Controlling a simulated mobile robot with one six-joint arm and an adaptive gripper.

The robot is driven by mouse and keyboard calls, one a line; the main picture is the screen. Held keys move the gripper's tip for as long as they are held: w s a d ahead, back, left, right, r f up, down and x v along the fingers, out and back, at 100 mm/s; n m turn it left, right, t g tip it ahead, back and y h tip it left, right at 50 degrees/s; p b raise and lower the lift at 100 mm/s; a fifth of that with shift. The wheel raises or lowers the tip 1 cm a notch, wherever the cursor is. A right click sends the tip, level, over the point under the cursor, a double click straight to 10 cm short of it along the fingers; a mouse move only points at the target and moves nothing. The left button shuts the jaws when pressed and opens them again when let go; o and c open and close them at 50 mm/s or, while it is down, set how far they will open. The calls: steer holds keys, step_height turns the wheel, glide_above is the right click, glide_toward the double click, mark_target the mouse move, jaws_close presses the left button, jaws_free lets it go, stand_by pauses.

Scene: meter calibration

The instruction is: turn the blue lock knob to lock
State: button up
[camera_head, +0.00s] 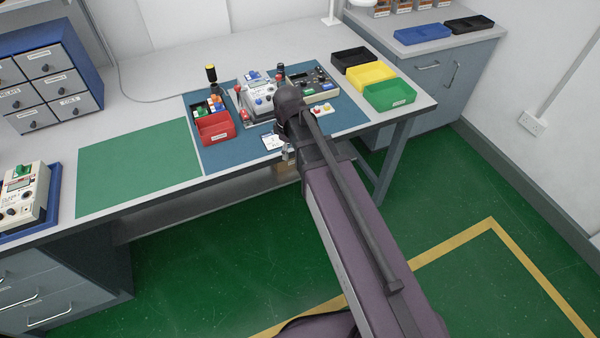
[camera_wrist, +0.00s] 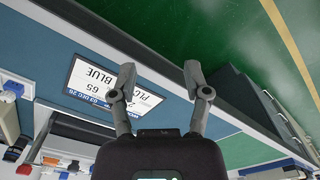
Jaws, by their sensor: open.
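In the head view a white meter device (camera_head: 252,108) with small red and blue parts stands on the blue mat (camera_head: 225,152). Which of its parts is the blue lock knob, I cannot tell. My gripper (camera_wrist: 160,74) is open and empty in the wrist view, above the table's front edge. In the head view my arm mostly hides it. A white card (camera_wrist: 118,88) with the word BLUE and the number 65 lies on the mat, left of my fingers.
A red bin (camera_head: 215,128) stands left of the device. Black, yellow (camera_head: 371,75) and green (camera_head: 390,96) bins stand to its right. A grey control box (camera_head: 318,84) is close on the right. The green mat (camera_head: 138,165) is clear.

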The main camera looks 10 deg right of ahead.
step_height(320, 180, down, 7)
steer(key=s+d+m+b, duration=0.2)
steer(key=b, duration=0.4)
steer(key=shift+d+m, duration=0.4)
stand_by(0.3)
steer(key=s+d+m, duration=0.7)
steer(key=d+m, duration=0.1)
step_height(320, 180, up, 14)
steer(key=p, duration=1.3)
steer(key=shift+a+m+p, duration=0.25)
steer(key=shift+m+p, duration=0.05)
steer(key=shift+p, duration=0.1)
steer(key=shift+s, duration=0.1)
